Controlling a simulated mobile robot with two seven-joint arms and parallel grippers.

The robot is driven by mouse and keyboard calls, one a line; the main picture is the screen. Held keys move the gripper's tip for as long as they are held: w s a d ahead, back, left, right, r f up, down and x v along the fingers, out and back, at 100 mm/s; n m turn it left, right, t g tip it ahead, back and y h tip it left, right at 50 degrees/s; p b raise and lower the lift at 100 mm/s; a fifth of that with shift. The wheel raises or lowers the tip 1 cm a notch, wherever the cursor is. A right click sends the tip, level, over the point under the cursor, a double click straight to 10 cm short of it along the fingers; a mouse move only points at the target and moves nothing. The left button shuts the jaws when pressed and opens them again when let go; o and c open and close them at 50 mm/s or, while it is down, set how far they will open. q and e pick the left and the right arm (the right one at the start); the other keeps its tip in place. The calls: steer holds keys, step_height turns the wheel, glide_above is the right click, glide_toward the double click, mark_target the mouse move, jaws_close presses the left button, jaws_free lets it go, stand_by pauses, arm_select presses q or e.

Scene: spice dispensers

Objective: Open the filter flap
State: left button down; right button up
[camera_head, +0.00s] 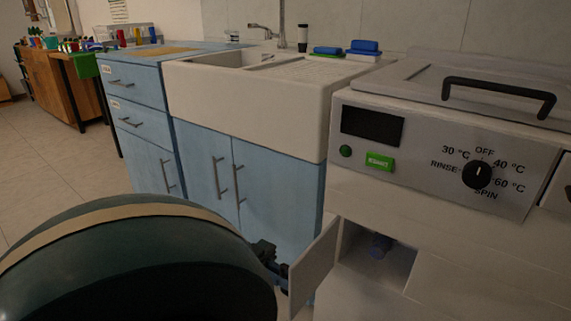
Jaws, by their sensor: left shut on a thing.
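The filter flap (316,266) is a pale panel low on the front of the white washing machine (450,250). It stands swung outward at the left side of a square recess. Inside the recess, a bluish filter knob (380,244) shows in shadow. My left gripper (283,272) is at the flap's outer left edge and is shut on it. My large dark arm link hides much of the lower left and part of the gripper. The right gripper is not in view.
The machine's control panel has a dial (479,174), a green button (380,161) and a dark display (372,125). A dark handle (499,92) is on top. Blue cabinets (270,185) with a white sink (245,105) stand to the left. Floor is open at far left.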

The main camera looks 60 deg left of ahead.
arm_select(q)
steer(key=shift+a, duration=0.2)
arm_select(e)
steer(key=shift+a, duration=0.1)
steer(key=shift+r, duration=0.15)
arm_select(q)
steer(key=c, duration=1.6)
jaws_free()
steer(key=b+v, duration=0.7)
steer(key=v, duration=0.6)
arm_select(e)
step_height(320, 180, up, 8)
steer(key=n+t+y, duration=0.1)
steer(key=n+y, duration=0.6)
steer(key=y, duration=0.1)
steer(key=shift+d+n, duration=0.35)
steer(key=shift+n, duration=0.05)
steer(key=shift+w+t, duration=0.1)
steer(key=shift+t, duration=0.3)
